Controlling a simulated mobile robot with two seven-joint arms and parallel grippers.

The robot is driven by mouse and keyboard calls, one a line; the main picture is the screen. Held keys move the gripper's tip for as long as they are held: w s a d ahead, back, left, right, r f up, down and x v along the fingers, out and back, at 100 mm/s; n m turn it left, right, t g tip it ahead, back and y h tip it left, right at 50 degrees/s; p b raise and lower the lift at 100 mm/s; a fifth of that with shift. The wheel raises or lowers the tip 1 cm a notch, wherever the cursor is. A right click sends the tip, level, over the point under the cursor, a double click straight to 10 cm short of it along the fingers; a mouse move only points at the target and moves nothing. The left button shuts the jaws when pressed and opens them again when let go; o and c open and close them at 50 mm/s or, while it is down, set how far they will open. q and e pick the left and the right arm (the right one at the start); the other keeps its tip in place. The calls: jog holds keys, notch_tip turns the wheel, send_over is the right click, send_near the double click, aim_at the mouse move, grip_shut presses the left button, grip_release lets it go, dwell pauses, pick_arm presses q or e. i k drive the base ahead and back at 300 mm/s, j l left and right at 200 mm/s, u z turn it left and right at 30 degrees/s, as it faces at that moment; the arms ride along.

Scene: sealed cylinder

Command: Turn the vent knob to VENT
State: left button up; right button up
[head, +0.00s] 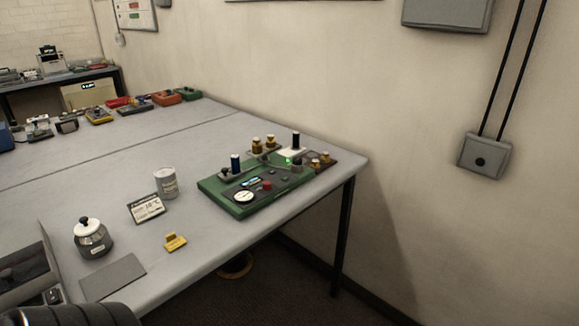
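A green instrument box (236,208) stands near the right front edge of the table. Its top carries a small lit display (251,182), a white round dial (244,197), a red knob (267,185) and a dark knob (297,165) near a glowing green light (287,161). I cannot read any VENT marking, so I cannot tell which of these is the vent knob or how it is set. Neither of my grippers is in view.
A grey can (165,182), a sign reading about 18 °C (146,208), a white-lidded jar (93,238), a yellow block (175,242) and a grey mat (113,277) are on the grey table (210,125). Several instruments line its far edge. The middle is clear.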

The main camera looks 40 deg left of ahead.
aim_at(267, 186)
jog(key=i+l+u, duration=0.1)
jog(key=i+u, duration=0.35)
jog(key=i+l+u, duration=0.3)
jog(key=i+u, duration=0.15)
jog(key=i+l+u, duration=0.15)
jog(key=u, duration=0.3)
jog(key=i+l+u, duration=0.2)
jog(key=u, duration=0.2)
jog(key=i+l+u, duration=0.1)
jog(key=l+u, duration=0.2)
jog(key=u, duration=0.15)
jog(key=i+l+u, duration=0.1)
jog(key=l+u, duration=0.5)
jog(key=u, duration=0.25)
